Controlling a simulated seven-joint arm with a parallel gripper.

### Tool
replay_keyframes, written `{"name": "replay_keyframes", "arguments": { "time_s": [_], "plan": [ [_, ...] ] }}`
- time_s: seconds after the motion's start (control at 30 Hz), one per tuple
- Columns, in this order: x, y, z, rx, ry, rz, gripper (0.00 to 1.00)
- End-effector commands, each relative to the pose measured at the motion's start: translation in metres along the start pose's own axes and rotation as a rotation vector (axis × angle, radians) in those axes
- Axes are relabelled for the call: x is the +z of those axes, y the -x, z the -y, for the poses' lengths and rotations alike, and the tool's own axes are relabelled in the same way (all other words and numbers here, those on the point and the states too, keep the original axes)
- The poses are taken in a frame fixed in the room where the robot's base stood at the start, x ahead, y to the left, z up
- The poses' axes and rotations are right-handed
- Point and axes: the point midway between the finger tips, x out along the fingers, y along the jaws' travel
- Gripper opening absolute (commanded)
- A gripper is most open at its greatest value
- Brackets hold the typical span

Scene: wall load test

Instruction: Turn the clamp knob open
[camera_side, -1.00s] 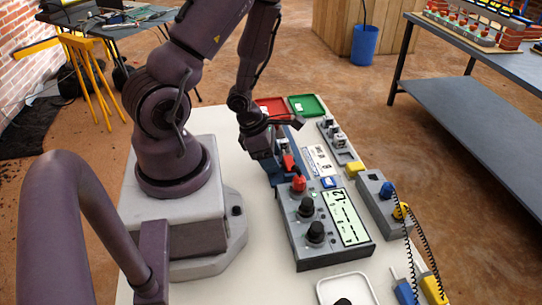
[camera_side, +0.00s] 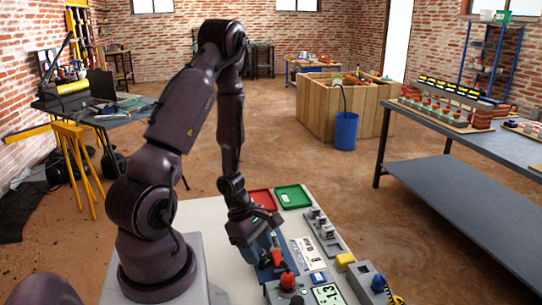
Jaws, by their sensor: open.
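My gripper (camera_side: 265,238) is low over the near end of the white table, above a blue clamp-like fixture (camera_side: 262,271). Its jaws are open, with nothing visible between them. A small red part (camera_side: 277,257) is just below the jaws, and a red knob (camera_side: 288,280) is on the grey box in front of it. I cannot tell for sure which of these is the clamp knob. The gripper hides part of the fixture, and I cannot tell whether it touches anything.
A red tray (camera_side: 262,199) and a green tray (camera_side: 293,196) lie behind the gripper.

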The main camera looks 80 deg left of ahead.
Motion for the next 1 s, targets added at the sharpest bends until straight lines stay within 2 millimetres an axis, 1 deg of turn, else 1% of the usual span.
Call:
{"name": "replay_keyframes", "arguments": {
  "time_s": [0.03,0.27,0.63,0.67,0.73,0.83,1.0],
  "plan": [
    [0.0,0.01,-0.002,0.008,-0.002,-0.001,0.53],
    [0.001,0.049,-0.001,0.008,0.001,-0.002,0.53],
    [0.001,0.122,-0.001,0.009,0.0,0.0,0.53],
    [0.001,0.123,0.003,-0.009,-0.037,-0.001,0.53],
    [0.003,0.121,0.011,-0.059,-0.193,0.001,0.53],
    [0.022,0.131,0.016,-0.096,-0.482,-0.001,0.53],
    [0.052,0.145,0.021,-0.126,-0.858,-0.023,0.53]
  ]
}}
